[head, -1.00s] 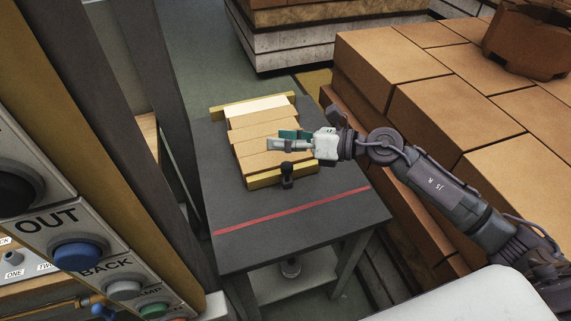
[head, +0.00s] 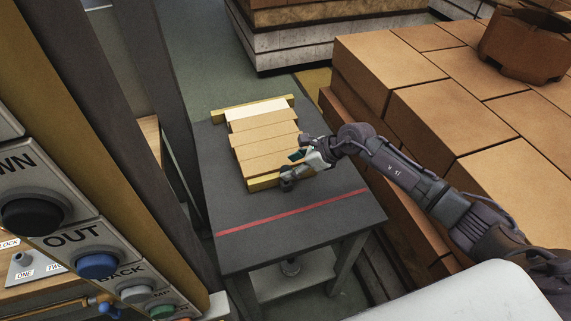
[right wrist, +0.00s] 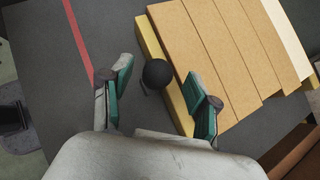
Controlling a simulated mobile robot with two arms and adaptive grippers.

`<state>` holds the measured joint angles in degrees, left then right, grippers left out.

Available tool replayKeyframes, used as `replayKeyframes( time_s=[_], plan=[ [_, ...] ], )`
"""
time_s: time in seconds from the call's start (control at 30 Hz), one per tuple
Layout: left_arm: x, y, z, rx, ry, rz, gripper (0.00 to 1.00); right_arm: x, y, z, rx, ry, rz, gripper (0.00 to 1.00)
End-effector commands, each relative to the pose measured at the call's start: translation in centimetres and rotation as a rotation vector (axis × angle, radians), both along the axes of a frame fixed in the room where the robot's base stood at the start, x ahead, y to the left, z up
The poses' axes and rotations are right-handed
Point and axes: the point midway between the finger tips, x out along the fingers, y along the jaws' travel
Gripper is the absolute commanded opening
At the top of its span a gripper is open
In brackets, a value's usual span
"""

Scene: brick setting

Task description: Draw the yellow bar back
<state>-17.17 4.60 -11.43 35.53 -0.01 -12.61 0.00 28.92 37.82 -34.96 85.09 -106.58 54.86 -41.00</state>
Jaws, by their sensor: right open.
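The yellow bar (head: 262,183) lies along the near edge of a row of tan bricks (head: 264,146) on the dark table. It shows in the right wrist view (right wrist: 161,65) with a round black knob (right wrist: 157,73) on its near side. The right finger reaches over the bar and the brick edge; I cannot tell whether either finger touches. My left gripper is not in view.
A second yellow bar (head: 267,103) lies at the row's far end. A red line (head: 292,212) crosses the bare table (head: 300,230) nearer me. A button panel (head: 68,235) stands at left. A large brick stack (head: 450,95) rises close at right.

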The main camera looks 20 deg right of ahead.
Motion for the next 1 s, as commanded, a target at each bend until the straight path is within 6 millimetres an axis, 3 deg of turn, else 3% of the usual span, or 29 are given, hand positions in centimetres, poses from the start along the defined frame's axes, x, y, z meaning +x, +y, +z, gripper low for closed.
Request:
replayKeyframes(
  time_s=[0.23,0.57,0.9,1.0],
  plan=[
    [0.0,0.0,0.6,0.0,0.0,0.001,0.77,1.0,1.5,-1.8,0.001,-0.001,0.0,0.61],
    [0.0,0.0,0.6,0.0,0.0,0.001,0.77,1.1,1.7,-2.1,0.001,-0.001,0.0,0.61],
    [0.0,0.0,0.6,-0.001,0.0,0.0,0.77,1.1,1.7,-2.0,0.001,-0.001,0.0,0.04],
    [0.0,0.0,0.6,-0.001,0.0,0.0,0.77,1.1,1.7,-2.0,0.001,-0.001,0.0,0.0]
  ],
)
